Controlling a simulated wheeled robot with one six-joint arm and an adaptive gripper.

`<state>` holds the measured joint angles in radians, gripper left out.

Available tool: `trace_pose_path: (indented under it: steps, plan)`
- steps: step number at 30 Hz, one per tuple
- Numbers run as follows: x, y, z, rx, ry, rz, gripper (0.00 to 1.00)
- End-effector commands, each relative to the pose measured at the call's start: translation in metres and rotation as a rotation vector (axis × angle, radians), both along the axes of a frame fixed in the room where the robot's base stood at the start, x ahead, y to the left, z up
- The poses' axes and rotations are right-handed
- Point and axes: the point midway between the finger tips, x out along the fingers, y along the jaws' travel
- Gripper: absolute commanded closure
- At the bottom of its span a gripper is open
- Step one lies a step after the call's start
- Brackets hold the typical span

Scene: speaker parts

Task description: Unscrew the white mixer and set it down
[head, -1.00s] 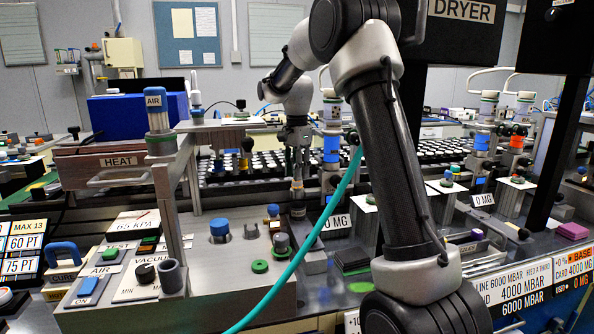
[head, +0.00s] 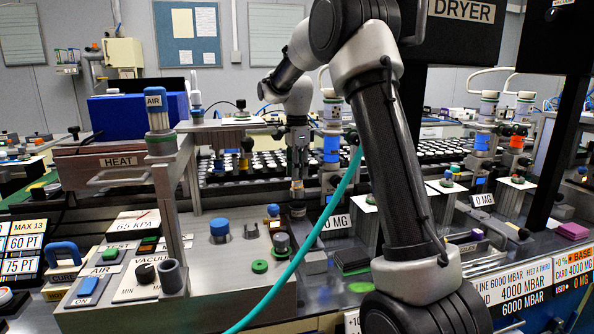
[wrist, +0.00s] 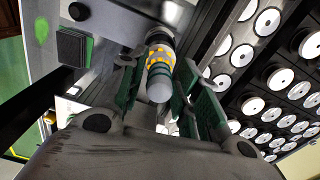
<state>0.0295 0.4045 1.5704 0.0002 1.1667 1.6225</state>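My gripper (wrist: 165,92) is open, with a green-padded finger on each side of a slim upright part with a pale rounded top and yellow-and-grey bands, which I take for the white mixer (wrist: 158,90). In the wrist view the part lies between the fingers, with a gap visible on at least the right side. In the head view my gripper (head: 297,186) points down over the same mixer (head: 298,209), which is small and partly hidden there. Its lower end and its seat cannot be made out.
A black rack of white round parts (head: 260,168) stands close behind my gripper. A blue-capped post (head: 219,230) and a dark grey-topped cylinder (head: 281,243) stand on the front panel. A teal hose crosses in front. A column with a blue band (head: 331,152) stands to the right.

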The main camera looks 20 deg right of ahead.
Motion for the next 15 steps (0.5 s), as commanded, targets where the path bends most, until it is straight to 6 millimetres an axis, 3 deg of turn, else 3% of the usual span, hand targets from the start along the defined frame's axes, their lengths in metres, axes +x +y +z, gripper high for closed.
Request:
trace_pose_path:
  steps: [6, 15]
  plan:
    - [0.0002, 0.0000, 0.0000, 0.000, 0.000, -0.137, 0.67]
    - [0.0003, 0.0000, 0.0000, 0.000, 0.000, -0.199, 0.67]
